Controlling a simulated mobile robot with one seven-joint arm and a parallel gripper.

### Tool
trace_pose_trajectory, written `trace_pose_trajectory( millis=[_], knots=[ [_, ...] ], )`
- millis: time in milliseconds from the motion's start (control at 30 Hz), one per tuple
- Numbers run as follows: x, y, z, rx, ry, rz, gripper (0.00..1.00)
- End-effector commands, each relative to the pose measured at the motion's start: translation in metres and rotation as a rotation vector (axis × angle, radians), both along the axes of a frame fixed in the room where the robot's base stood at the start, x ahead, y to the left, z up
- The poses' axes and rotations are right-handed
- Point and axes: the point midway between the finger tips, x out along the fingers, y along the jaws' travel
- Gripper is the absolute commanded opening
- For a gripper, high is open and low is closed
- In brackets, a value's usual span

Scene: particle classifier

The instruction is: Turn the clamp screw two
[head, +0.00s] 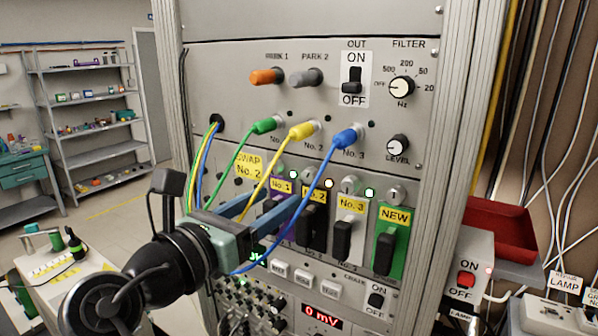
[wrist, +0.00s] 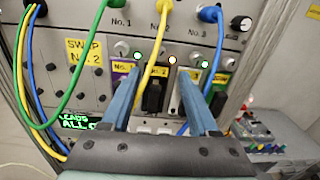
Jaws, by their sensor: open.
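The No. 2 module (head: 312,228) has a black handle and a yellow label, and stands between No. 1 and No. 3 in the panel row. It also shows in the wrist view, where its black handle (wrist: 153,96) lies between my fingers. My gripper (head: 296,190) is open, its two blue fingers pointing at the panel. In the wrist view the gripper (wrist: 160,78) spreads on either side of the No. 2 column, with nothing held. I cannot tell whether the fingers touch anything.
Green (head: 245,145), yellow and blue (head: 325,180) cables hang across the panel front close to my fingers. The No. 3 screw (head: 350,184) and the NEW module (head: 393,236) are to the right. A red tray (head: 500,228) is beyond the rack.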

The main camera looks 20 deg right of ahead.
Motion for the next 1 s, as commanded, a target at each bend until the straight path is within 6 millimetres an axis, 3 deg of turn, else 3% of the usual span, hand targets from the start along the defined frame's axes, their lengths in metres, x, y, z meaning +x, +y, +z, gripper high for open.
trace_pose_trajectory(
  millis=[200,400,833,1000],
  knots=[
    [0.027,-0.039,0.004,0.001,0.001,-0.003,0.61],
    [0.044,-0.060,0.003,0.001,-0.002,0.000,0.61],
    [0.050,-0.067,0.001,0.002,-0.003,0.002,0.61],
    [0.050,-0.067,0.001,0.002,-0.003,0.002,0.30]
  ],
)
